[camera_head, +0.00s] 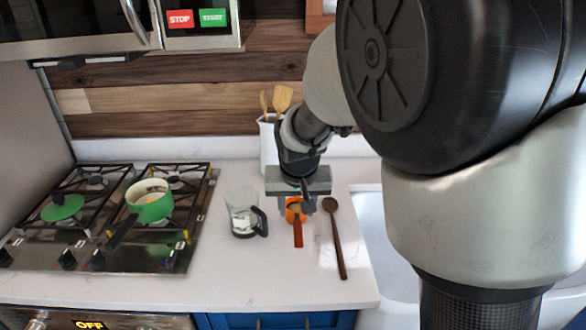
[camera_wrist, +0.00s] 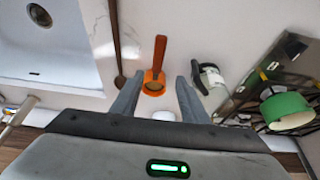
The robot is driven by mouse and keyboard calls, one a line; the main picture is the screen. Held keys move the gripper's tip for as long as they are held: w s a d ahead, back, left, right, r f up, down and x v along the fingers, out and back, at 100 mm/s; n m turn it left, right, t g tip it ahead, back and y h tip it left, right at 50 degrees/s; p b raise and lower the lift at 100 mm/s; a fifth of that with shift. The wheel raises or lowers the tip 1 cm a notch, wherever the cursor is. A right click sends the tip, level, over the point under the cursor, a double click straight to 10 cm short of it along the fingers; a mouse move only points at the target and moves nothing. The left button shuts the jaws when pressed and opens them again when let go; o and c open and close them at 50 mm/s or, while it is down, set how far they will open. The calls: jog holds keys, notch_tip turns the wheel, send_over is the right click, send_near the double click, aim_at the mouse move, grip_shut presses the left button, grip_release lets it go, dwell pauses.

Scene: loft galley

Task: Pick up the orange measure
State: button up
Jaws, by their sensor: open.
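The orange measure (camera_head: 298,235) lies on the white counter, its cup partly hidden behind my gripper and its handle pointing toward the front edge. In the wrist view the orange measure (camera_wrist: 158,58) shows ahead of the jaws, handle pointing away and cup nearest me. My gripper (camera_head: 295,208) is over the cup end, pointing down, with its fingers apart. In the wrist view the gripper (camera_wrist: 160,79) is open and empty, with the cup seen between the fingertips. The height of the fingertips above the counter is hard to tell.
A dark wooden spoon (camera_head: 335,235) lies close on the right, beside the sink (camera_head: 371,225). A clear jug with a black handle (camera_head: 243,215) stands close on the left. The stove (camera_head: 140,255) with a green pot (camera_head: 152,207) is farther left. A utensil crock (camera_head: 267,150) stands behind.

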aim_at(298, 227)
jog(key=x, duration=0.8)
jog(key=shift+f+b, duration=0.15)
jog(key=shift+b, duration=0.15)
jog(key=x, duration=0.4)
jog(key=shift+d+f, duration=0.2)
jog(key=shift+d, duration=0.1)
jog(key=shift+w+f, duration=0.25)
jog(key=shift+f, duration=0.2)
grip_shut()
